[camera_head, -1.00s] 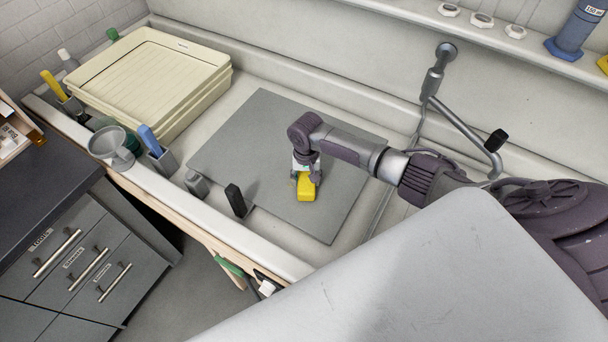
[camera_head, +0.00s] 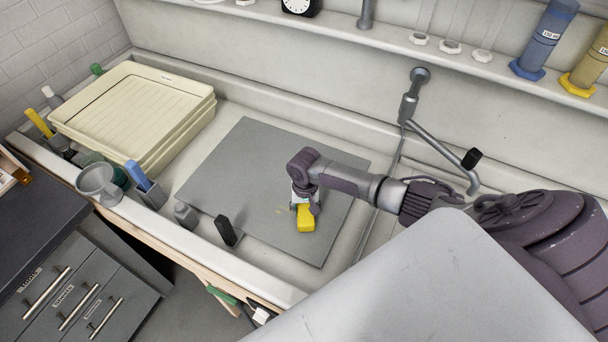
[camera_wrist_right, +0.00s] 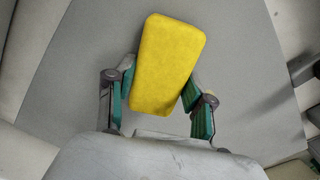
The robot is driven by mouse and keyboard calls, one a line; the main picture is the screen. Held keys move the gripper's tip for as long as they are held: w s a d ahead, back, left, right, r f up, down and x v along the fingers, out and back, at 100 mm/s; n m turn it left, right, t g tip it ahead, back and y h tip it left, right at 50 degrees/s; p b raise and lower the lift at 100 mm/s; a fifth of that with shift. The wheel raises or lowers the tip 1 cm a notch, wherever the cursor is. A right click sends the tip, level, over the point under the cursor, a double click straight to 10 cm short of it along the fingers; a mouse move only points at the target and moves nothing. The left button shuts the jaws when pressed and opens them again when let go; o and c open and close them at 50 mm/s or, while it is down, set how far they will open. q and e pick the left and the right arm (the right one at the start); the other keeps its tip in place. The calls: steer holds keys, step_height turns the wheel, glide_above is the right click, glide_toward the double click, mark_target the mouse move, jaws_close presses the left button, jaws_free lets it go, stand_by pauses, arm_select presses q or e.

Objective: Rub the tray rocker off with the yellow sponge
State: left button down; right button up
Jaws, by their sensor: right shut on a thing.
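The tray rocker appears to be the flat grey plate (camera_head: 235,165) lying in the pale sink. A small faint yellowish mark shows on it just left of the sponge. The yellow sponge (camera_head: 306,218) is in my right gripper (camera_head: 305,200), over the right half of the plate. In the right wrist view the sponge (camera_wrist_right: 167,65) sits tilted between the two green-padded fingers (camera_wrist_right: 160,108), with the grey plate behind it. I cannot tell if the sponge touches the plate. My left gripper is not in view.
Stacked cream trays (camera_head: 135,105) stand at the left. A black block (camera_head: 226,231), a grey bottle (camera_head: 186,215) and a funnel (camera_head: 98,182) are along the near edge. A tap (camera_head: 440,145) overhangs the right side. Cylinders (camera_head: 545,40) stand on the shelf.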

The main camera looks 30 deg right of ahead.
steer(key=shift+w+a, duration=0.1)
steer(key=shift+w+a+f+b, duration=0.1)
steer(key=shift+w+a+b, duration=0.3)
steer(key=shift+w, duration=0.2)
steer(key=shift+w+a+b, duration=0.25)
steer(key=shift+w+b, duration=0.1)
steer(key=shift+w, duration=0.2)
steer(key=shift+w+a, duration=0.3)
steer(key=shift+w, duration=0.15)
steer(key=shift+w+a+b, duration=0.4)
steer(key=shift+w+b, duration=0.25)
steer(key=shift+w, duration=0.05)
steer(key=shift+w+a+b, duration=0.4)
steer(key=shift+w+b, duration=0.2)
steer(key=shift+w, duration=0.1)
steer(key=shift+w+a, duration=0.2)
steer(key=shift+w, duration=0.1)
